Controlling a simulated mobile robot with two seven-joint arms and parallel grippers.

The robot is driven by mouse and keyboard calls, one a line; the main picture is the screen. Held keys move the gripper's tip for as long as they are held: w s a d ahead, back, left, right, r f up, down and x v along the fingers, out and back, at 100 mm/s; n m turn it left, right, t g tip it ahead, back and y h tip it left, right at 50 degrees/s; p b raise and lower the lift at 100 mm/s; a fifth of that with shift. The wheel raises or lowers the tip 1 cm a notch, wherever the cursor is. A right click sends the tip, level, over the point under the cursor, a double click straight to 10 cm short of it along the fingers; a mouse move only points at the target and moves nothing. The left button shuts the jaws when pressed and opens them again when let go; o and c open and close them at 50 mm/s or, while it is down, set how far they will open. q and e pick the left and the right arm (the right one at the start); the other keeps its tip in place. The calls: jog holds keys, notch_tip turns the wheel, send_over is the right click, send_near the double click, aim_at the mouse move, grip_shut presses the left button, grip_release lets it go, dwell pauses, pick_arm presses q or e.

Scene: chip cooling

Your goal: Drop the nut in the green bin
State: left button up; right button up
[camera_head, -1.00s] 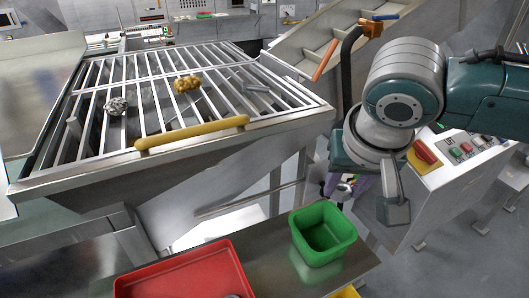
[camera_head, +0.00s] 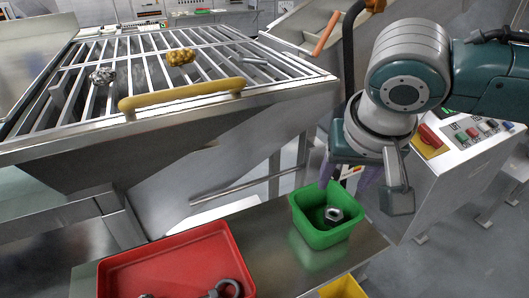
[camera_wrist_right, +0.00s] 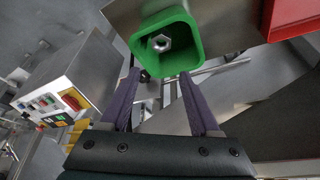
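The metal nut (camera_head: 333,214) lies inside the green bin (camera_head: 318,237). In the right wrist view the nut (camera_wrist_right: 160,43) rests on the floor of the green bin (camera_wrist_right: 186,48). My right gripper (camera_head: 346,178) is at the bin's far side, close to its rim, partly hidden behind the arm's end. In the right wrist view its two purple fingers (camera_wrist_right: 161,76) are spread wide with nothing between them. My left gripper is not in view.
A red tray (camera_head: 165,252) with a metal ring-shaped part stands left of the bin on the metal bench. A yellow bin (camera_head: 343,289) is at the front. A slatted grate with lumps (camera_head: 181,57) is at the back left; a control box (camera_head: 440,170) stands right.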

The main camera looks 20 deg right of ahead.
jog(key=shift+o, duration=0.6)
jog(key=p+v, duration=0.1)
jog(key=v, duration=0.9)
jog(key=s+a+f+n+y, duration=0.3)
jog(key=s+a+f+n, duration=0.2)
jog(key=s+a, duration=0.25)
jog(key=s+d+f+n, duration=0.2)
jog(key=s+d, duration=0.2)
jog(key=s, duration=0.5)
notch_tip(320, 180, up, 33)
jog(key=p, duration=3.3)
jog(key=shift+a+h+p, duration=0.25)
jog(key=shift+h+p, duration=0.05)
jog(key=shift+h, duration=0.1)
